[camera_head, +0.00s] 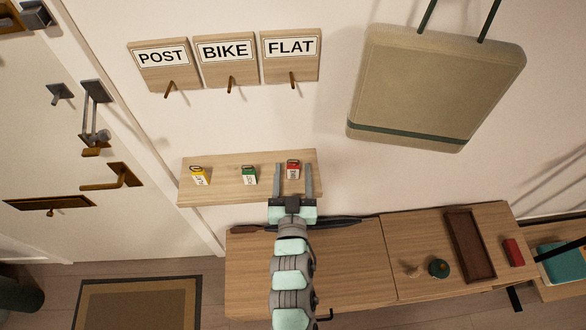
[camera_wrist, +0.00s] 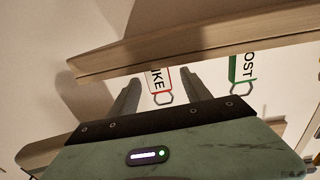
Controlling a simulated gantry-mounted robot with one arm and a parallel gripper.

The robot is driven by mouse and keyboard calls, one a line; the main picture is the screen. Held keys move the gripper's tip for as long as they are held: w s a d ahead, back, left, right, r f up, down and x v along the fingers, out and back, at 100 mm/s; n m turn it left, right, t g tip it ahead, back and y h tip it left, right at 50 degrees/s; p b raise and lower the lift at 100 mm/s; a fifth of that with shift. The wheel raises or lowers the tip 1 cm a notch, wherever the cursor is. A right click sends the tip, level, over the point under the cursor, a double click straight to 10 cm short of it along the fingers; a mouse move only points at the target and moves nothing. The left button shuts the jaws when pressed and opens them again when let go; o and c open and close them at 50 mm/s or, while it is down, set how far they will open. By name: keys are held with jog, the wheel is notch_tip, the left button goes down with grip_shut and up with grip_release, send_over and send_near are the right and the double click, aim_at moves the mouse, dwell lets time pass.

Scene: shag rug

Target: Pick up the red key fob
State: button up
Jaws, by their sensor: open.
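The red key fob (camera_head: 293,174) lies on the small wooden wall shelf (camera_head: 225,165), at its right end. In the wrist view the red-edged fob (camera_wrist: 158,80) has a white label reading "IKE" and a metal ring towards my palm. My gripper (camera_head: 294,167) is open, with one finger on each side of the red fob in both views. The fingers appear apart from it; whether the depth matches is hard to tell. A green fob (camera_head: 249,176) is left of it on the shelf, and shows in the wrist view (camera_wrist: 243,67) labelled "OST". A yellow fob (camera_head: 199,176) is farther left.
POST (camera_head: 163,75), BIKE (camera_head: 226,70) and FLAT (camera_head: 291,70) plaques with pegs hang above the shelf. A beige bag (camera_head: 430,90) hangs at upper right. Below is a wooden bench (camera_head: 345,265) with a dark umbrella-like object, a brown tray (camera_head: 452,240) and small items.

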jog(key=shift+w+r, duration=0.1)
jog(key=shift+w, duration=0.8)
jog(key=shift+s, duration=0.1)
jog(key=shift+c, duration=0.6)
grip_shut()
